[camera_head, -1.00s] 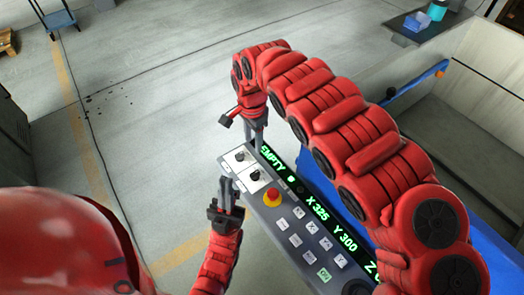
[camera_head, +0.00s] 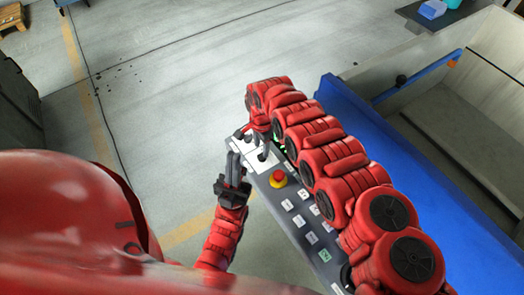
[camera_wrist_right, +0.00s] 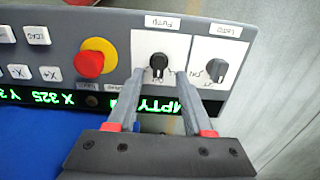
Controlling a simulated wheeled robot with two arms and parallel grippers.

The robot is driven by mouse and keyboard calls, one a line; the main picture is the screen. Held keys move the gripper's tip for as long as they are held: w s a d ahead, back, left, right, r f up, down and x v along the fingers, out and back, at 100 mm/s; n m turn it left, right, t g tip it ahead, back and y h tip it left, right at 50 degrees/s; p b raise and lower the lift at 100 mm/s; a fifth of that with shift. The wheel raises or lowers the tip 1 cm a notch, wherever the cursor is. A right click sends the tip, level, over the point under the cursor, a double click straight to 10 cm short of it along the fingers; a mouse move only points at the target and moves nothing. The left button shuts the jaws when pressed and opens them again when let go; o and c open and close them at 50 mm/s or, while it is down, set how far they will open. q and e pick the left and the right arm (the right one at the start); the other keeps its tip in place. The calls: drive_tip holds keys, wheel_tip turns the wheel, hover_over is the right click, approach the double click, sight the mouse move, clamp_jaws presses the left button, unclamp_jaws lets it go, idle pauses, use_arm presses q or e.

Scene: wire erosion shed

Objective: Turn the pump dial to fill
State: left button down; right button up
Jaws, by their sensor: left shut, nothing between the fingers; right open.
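In the right wrist view, a black dial (camera_wrist_right: 158,62) sits on a white plate of the control panel. My left gripper (camera_head: 234,163) is shut and empty beside the panel.
A red emergency button (camera_wrist_right: 90,63) on a yellow base is close to the right gripper; it also shows in the head view (camera_head: 279,178). A green display (camera_wrist_right: 75,99) reads EMPTY and X 325. White keys (camera_head: 300,220) line the panel. Open floor lies beyond.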

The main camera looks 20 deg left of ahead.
drive_tip(key=shift+d+f+b, duration=0.1)
drive_tip(key=shift+f+b, duration=0.6)
drive_tip(key=shift+f, duration=1.4)
clamp_jaws()
